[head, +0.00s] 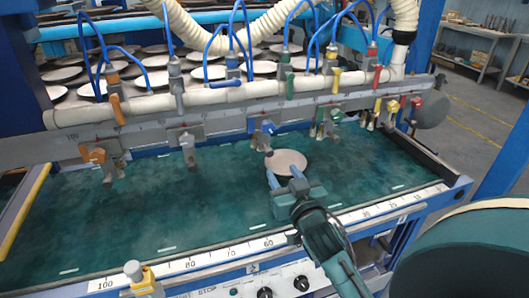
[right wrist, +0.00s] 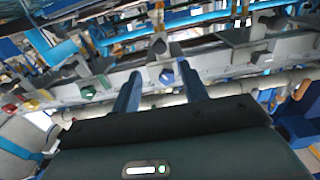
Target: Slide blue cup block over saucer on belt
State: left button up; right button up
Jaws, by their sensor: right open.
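The blue cup block (head: 265,134) is a small grey clamp with a blue part, hanging from the long grey rail over the green belt. The saucer (head: 290,161) is a pale round disc on the belt, just below and to the right of that block. My right gripper (head: 283,174) is open at the saucer's near edge, its two fingers pointing toward the rail and overlapping the saucer in the picture. I cannot tell whether they touch it. In the right wrist view the open fingers (right wrist: 160,78) show nothing held between them. My left gripper is not in view.
A grey block (head: 188,148) and an orange block (head: 100,157) hang further left on the rail. Green, yellow and red parts are to the right. A numbered scale (head: 205,259) runs along the near edge. The belt (head: 150,215) is clear at left.

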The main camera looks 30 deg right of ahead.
aim_at(270, 154)
jog(key=p+x, duration=0.1)
jog(key=x, duration=1)
jog(key=shift+c, duration=0.3)
jog(key=shift+a, duration=0.1)
grip_shut()
